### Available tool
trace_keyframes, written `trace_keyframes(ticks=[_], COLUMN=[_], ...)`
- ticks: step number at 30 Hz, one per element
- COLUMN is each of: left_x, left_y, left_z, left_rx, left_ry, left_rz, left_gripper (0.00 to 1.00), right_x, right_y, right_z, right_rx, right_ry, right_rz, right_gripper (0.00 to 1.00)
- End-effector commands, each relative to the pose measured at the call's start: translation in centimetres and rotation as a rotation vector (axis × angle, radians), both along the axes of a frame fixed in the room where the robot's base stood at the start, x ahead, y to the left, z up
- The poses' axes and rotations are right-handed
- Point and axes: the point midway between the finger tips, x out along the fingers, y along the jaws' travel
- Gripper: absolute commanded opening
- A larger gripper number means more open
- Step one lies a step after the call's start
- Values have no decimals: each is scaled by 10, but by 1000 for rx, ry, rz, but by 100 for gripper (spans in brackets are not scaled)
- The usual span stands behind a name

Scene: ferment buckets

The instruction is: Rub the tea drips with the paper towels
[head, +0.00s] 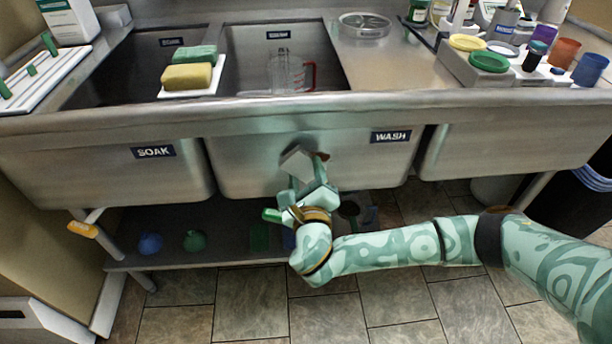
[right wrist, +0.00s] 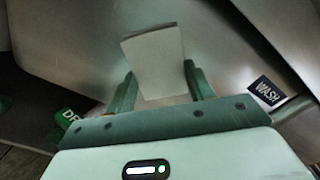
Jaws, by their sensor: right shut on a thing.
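My right gripper (head: 306,178) is raised in front of the middle sink basin. It is shut on a pale, folded pad that looks like the paper towels (head: 297,162). In the right wrist view the pad (right wrist: 155,60) stands out beyond the fingers of the gripper (right wrist: 160,78), close to the steel basin front. I cannot tell whether it touches the steel. A small brown-red patch (head: 322,156) shows on the basin front just right of the pad; it may be the tea drips. The pad and gripper may hide more of it. My left gripper is not in view.
The steel sink (head: 230,112) has a thick front rim above the gripper. A WASH label (head: 390,136) is right of the gripper, a SOAK label (head: 153,152) left. Sponges (head: 187,76) and a jug (head: 290,75) are above. A low shelf (head: 215,250) lies below.

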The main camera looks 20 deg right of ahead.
Motion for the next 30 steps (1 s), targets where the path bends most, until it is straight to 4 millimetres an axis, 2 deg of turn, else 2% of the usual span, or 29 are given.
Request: trace_keyframes(ticks=[20,30], left_x=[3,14], left_y=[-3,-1], left_z=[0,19], left_rx=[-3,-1], left_ry=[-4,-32], left_rz=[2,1], left_gripper=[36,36], right_x=[11,2], right_y=[-4,-32], right_z=[1,5], right_rx=[0,-3], right_ry=[-1,-3], right_rz=[-1,-4], right_gripper=[35,35])
